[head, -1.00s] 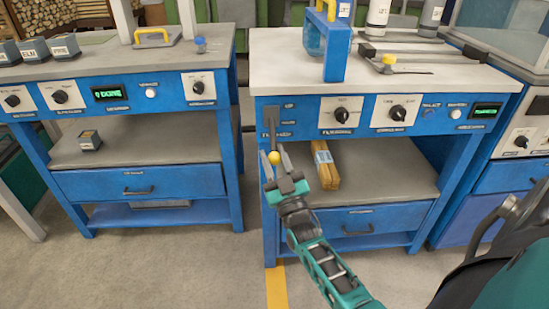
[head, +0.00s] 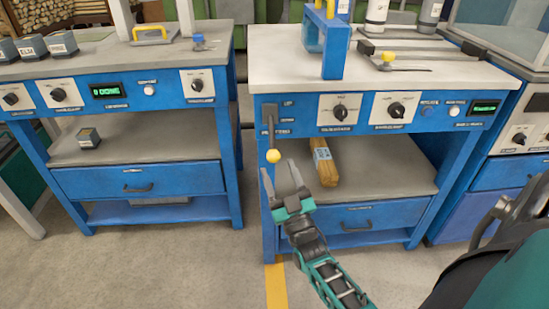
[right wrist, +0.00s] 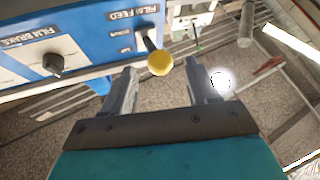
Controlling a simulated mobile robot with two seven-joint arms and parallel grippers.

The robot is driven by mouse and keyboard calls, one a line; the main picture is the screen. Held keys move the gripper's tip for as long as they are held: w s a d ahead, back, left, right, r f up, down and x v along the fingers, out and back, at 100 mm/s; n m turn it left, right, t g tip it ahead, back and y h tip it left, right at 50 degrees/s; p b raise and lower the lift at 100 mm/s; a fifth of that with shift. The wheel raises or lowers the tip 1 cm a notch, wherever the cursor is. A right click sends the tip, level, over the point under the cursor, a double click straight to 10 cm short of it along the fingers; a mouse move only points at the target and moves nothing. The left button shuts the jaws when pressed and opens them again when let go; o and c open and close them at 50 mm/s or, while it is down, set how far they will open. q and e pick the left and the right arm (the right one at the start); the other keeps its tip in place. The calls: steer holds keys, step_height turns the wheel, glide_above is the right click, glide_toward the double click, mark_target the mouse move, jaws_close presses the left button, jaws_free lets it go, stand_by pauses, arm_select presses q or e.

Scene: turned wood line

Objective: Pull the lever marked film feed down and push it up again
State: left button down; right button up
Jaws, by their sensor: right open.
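The film feed lever (head: 270,133) is a dark arm with a yellow ball knob (head: 273,156) on the blue front panel of the right-hand bench. It points downward in the head view. The right wrist view shows its yellow knob (right wrist: 160,63) and the FILM FEED label (right wrist: 132,12) above. My right gripper (head: 279,168) is open and empty just below the knob in the head view. In the right wrist view its two fingers (right wrist: 160,72) stand on either side of the knob's line, with the knob near or just beyond the tips. My left gripper is not in view.
The FILM BRAKE knob (right wrist: 57,64) sits beside the lever on the panel. A wrapped wooden bundle (head: 323,163) lies on the shelf (head: 390,170) close right of my gripper. A second blue bench (head: 135,180) stands at the left, with a gap of floor between.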

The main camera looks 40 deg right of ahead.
steer(key=v, duration=0.8)
steer(key=shift+s+f, duration=0.1)
steer(key=shift+a, duration=0.1)
